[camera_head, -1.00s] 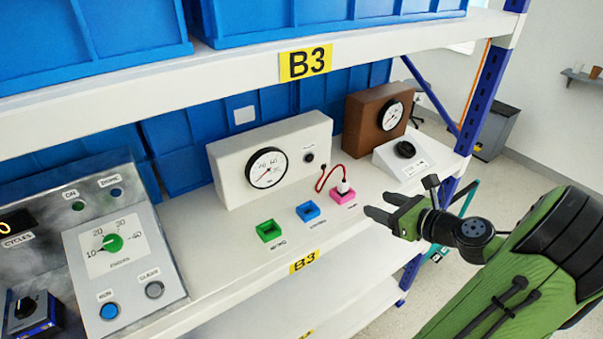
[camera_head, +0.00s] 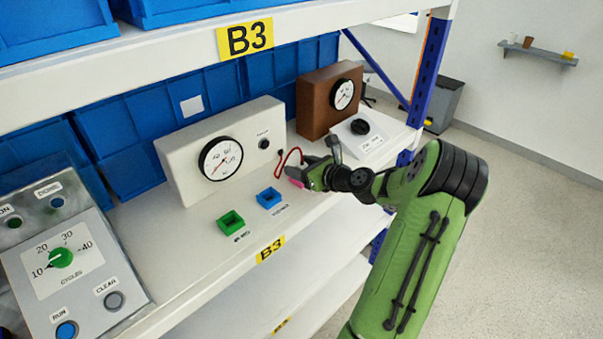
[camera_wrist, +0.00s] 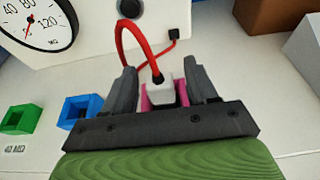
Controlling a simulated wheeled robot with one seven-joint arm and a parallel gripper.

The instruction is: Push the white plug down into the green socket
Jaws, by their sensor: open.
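The white plug (camera_wrist: 160,95), with a red cable (camera_wrist: 124,42), stands in or right at the pink socket (camera_wrist: 149,92) in the wrist view. My gripper (camera_wrist: 163,84) is open, one finger on each side of the plug, with gaps visible. In the head view my gripper (camera_head: 300,172) is at the pink socket (camera_head: 294,183) and hides the plug. The green socket (camera_head: 230,222) is empty, at the shelf's front, left of the others. It also shows at the left of the wrist view (camera_wrist: 20,117).
An empty blue socket (camera_head: 268,197) sits between the green and pink ones. A white gauge box (camera_head: 180,160) stands behind them. A control panel (camera_head: 62,262) is at left, a brown gauge box (camera_head: 312,105) behind right. The upper shelf (camera_head: 170,57) overhangs.

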